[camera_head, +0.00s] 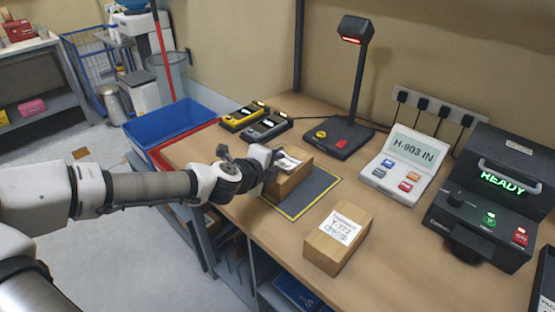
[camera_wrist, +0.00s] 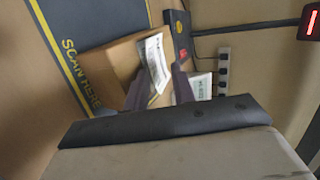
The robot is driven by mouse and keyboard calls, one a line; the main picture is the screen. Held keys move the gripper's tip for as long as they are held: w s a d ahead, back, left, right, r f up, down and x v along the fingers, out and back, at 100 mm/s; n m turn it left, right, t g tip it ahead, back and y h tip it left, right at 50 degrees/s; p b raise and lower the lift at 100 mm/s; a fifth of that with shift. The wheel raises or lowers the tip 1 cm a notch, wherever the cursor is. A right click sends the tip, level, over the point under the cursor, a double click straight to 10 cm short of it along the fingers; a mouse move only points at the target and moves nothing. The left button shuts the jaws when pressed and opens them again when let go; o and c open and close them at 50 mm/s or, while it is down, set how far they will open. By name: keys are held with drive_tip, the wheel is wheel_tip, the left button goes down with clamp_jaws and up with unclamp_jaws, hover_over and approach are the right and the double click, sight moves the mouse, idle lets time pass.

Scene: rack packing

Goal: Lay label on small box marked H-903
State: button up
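A small brown box (camera_head: 291,180) sits on the dark scan mat, and it also shows in the wrist view (camera_wrist: 104,70). I cannot read a number on it. A white printed label (camera_head: 290,160) is at its top, and in the wrist view the label (camera_wrist: 154,62) stands between my dark fingers, tilted against the box's edges. My gripper (camera_head: 270,161) is over the left part of the box and appears shut on the label. Whether the label touches the box is unclear. The display (camera_head: 409,148) reads H-903 IN.
Another brown box (camera_head: 324,248), with a label ending in 372, stands in front of the yellow-edged mat (camera_head: 318,192). A scanner stand (camera_head: 345,136) is behind, and a dark READY machine (camera_head: 487,215) is at right. Blue and red bins (camera_head: 172,120) are at left.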

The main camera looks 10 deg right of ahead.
drive_tip(key=shift+s+a, duration=0.3)
drive_tip(key=shift+a, duration=0.1)
drive_tip(key=o, duration=0.6)
drive_tip(key=shift+s, duration=0.1)
drive_tip(key=shift+c, duration=0.2)
drive_tip(key=shift+f, duration=0.1)
drive_tip(key=shift+s, duration=0.1)
drive_tip(key=p+v, duration=0.6)
drive_tip(key=v, duration=0.7)
drive_tip(key=shift+a+r, duration=0.2)
drive_tip(key=shift+r, duration=0.2)
